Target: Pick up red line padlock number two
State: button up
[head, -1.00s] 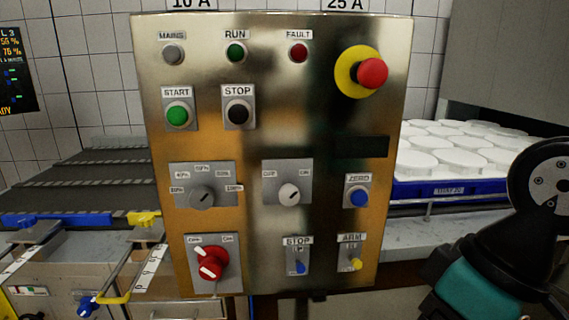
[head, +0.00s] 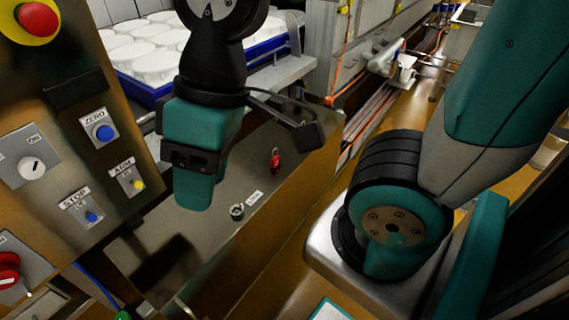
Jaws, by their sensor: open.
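A small red padlock (head: 276,162) shows in the head view on a grey-brown surface, just right of my teal wrist. Any number on it is too small to read. The gripper is open, and I see nothing held.
The control panel (head: 62,140) with its knobs and red emergency button stands at left. A blue tray (head: 145,92) of white moulds is behind my arm. A round metal fitting (head: 237,211) and a white label (head: 254,197) are near the padlock. A wall of pipes runs behind.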

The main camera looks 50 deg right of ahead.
aim_at(275, 161)
jog(key=u, duration=0.15)
jog(key=k, duration=0.2)
jog(key=z, duration=0.8)
jog(key=i, duration=0.85)
jog(key=z, duration=0.3)
